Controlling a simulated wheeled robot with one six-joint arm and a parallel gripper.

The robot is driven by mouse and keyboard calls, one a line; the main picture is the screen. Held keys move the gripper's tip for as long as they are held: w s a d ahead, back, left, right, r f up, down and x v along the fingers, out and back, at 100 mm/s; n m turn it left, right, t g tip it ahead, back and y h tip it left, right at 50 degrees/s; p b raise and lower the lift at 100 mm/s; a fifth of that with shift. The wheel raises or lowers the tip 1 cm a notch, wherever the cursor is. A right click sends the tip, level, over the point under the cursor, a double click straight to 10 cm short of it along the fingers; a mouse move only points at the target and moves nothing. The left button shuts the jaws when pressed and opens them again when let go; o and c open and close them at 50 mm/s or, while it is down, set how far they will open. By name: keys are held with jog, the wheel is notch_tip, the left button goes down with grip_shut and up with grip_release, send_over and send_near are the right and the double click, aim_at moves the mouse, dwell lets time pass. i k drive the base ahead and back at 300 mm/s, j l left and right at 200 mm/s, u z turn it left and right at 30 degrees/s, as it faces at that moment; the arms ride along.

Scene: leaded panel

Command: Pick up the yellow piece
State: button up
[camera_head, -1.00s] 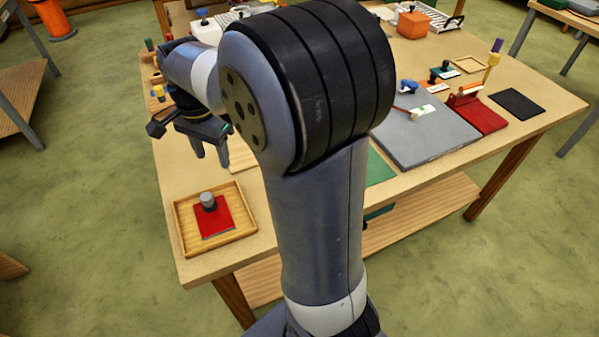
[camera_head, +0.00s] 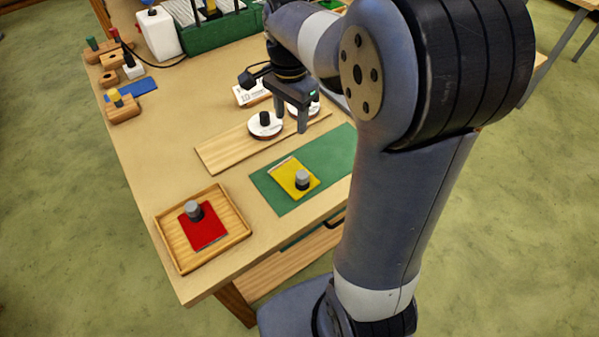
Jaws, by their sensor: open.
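The yellow piece (camera_head: 287,172) is a flat square with a grey cylindrical knob (camera_head: 303,178) standing on it. It lies on a green mat (camera_head: 273,198) near the table's front edge. My gripper (camera_head: 304,124) is open and points down, behind the yellow piece and apart from it, over the wooden board area. A red piece (camera_head: 210,234) with a similar grey knob lies in a wooden tray (camera_head: 170,236) to the left of the mat.
A wooden board (camera_head: 225,152) lies behind the mat, with white discs with black knobs (camera_head: 264,127) on or near it. A green crate (camera_head: 212,33) and white bottle (camera_head: 158,35) stand at the back. Wooden blocks (camera_head: 123,108) sit at left. My arm hides the right side.

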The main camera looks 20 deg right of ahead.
aim_at(294, 172)
jog(key=z, duration=1.35)
jog(key=u, duration=1.35)
jog(key=k+j+z, duration=0.1)
jog(key=j, duration=0.55)
